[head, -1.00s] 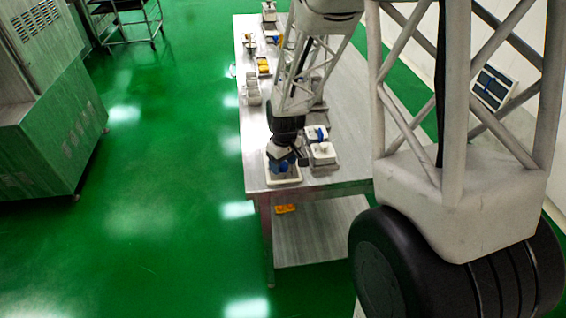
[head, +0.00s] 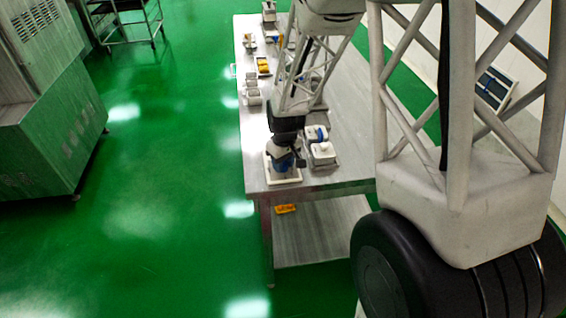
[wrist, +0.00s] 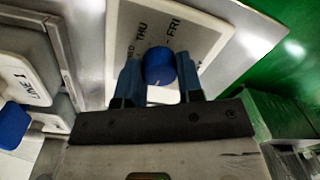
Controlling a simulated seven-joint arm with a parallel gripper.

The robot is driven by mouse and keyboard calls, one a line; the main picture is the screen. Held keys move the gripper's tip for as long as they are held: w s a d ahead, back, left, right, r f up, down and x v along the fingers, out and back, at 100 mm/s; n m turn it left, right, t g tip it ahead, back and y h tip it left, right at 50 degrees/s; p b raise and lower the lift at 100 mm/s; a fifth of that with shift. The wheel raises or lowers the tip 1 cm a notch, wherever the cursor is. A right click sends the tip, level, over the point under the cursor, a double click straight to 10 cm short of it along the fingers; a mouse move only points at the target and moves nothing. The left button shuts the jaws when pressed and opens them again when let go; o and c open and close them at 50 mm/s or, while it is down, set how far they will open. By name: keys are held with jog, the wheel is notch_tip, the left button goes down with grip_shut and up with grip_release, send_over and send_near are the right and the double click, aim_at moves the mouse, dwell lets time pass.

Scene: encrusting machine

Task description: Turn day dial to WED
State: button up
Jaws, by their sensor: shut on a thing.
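The day dial is a blue round knob (wrist: 158,66) on a pale square plate (wrist: 203,38) in the wrist view. THU and FRI are readable on the plate, with a partly hidden label ending in "ED" at the left. A small pale mark shows on the knob's near side; I cannot tell which day the dial is set to. My gripper (wrist: 159,77) has one finger on each side of the knob and is shut on it. In the head view, my gripper (head: 284,163) is over the plate (head: 269,176) at the table's near end and hides most of the dial.
The metal table (head: 335,178) carries another white unit with a blue part (head: 320,140) just right of the dial, marked LINE 1 in the wrist view (wrist: 32,84). More small units stand farther along the table. Green floor (head: 170,200) lies open to the left.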

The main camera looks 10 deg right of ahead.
aim_at(284, 165)
jog(key=m, duration=0.4)
jog(key=shift+m, duration=0.3)
jog(key=m, duration=0.9)
jog(key=shift+t, duration=0.3)
jog(key=shift+m, duration=1.7)
jog(key=o, duration=0.9)
jog(key=shift+s, duration=0.1)
jog(key=shift+s+d+r, duration=0.1)
jog(key=shift+r, duration=3.8)
